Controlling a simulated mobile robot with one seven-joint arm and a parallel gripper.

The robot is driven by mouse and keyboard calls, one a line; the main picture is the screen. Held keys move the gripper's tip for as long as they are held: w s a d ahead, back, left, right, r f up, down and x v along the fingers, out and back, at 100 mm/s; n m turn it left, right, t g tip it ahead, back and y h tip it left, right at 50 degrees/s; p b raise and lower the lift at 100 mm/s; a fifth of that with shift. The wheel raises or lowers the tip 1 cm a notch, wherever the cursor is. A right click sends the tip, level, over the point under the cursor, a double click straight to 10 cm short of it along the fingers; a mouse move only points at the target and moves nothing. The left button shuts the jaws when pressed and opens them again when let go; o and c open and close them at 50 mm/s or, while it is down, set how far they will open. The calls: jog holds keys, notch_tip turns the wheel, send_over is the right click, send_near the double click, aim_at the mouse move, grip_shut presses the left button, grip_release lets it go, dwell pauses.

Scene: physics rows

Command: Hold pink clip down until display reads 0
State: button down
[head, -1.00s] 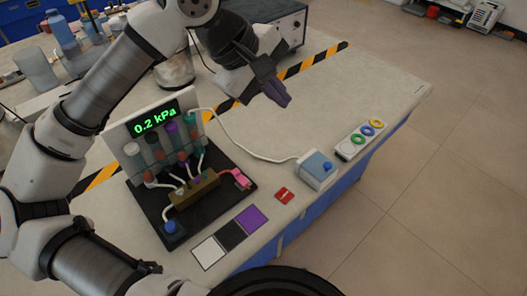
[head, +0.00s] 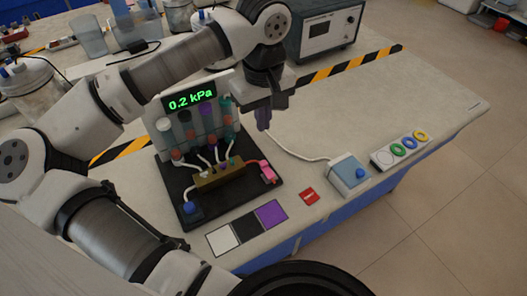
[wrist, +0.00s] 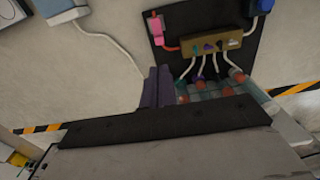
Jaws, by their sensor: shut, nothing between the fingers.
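The pink clip (head: 267,172) sits at the right end of the brass manifold (head: 219,177) on the black base board (head: 240,203). It also shows at the top of the wrist view (wrist: 156,28), with a red tube running from it. The green display (head: 190,99) stands behind the tubes and reads 0.2 kPa. My gripper (head: 263,122) points down, shut and empty, above and behind the clip, near the right side of the display panel. In the wrist view its purple-grey fingers (wrist: 157,86) are together, apart from the clip.
A white and blue box (head: 349,176) with a white hose stands to the right. A red tag (head: 309,196) and colour squares (head: 247,228) lie in front. A strip with coloured rings (head: 402,149) lies at far right. A blue knob (head: 189,208) sits at the board's front left.

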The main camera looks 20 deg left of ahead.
aim_at(263, 162)
notch_tip(263, 162, down, 12)
jog(key=p, duration=0.3)
jog(key=shift+r, duration=0.15)
